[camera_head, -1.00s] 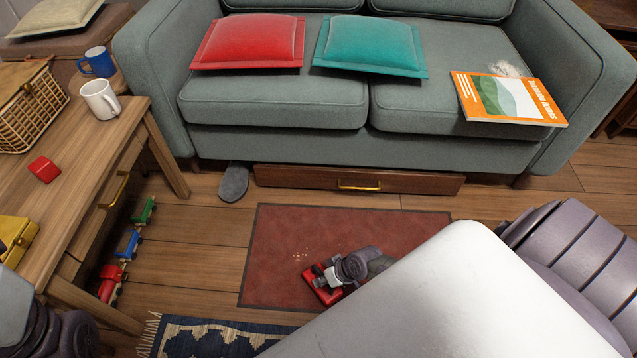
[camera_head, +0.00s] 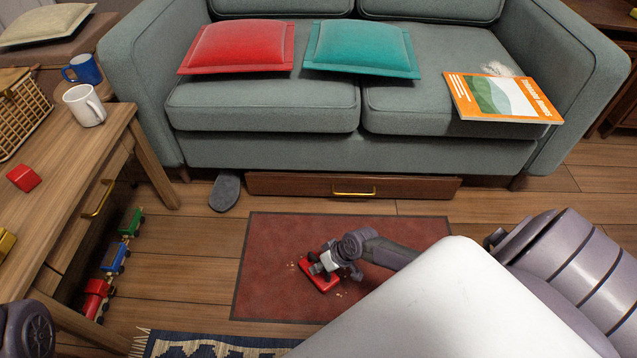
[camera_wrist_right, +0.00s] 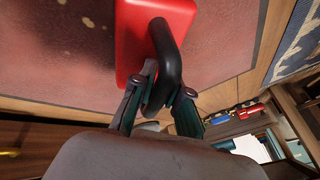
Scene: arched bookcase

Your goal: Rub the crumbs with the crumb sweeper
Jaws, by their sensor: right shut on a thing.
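The crumb sweeper (camera_head: 322,283) is a red block with a black handle. It is on the dark red mat (camera_head: 275,240) in front of the sofa. My right gripper (camera_head: 335,264) is shut on its handle; the right wrist view shows the fingers (camera_wrist_right: 152,92) around the black handle (camera_wrist_right: 166,55) and the red body (camera_wrist_right: 140,18). Small pale crumbs (camera_head: 291,265) lie left of the sweeper and a few (camera_head: 340,295) at its lower right. Some pale specks (camera_wrist_right: 88,22) show on the mat in the right wrist view. My left gripper is not visible; only part of my left arm shows.
A grey-green sofa (camera_head: 260,105) with a drawer (camera_head: 350,187) beneath stands behind the mat. A grey slipper (camera_head: 225,190) lies left of the drawer. A wooden table (camera_head: 60,180) and a toy train (camera_head: 115,258) are at left. A fringed blue rug (camera_head: 200,346) lies in front.

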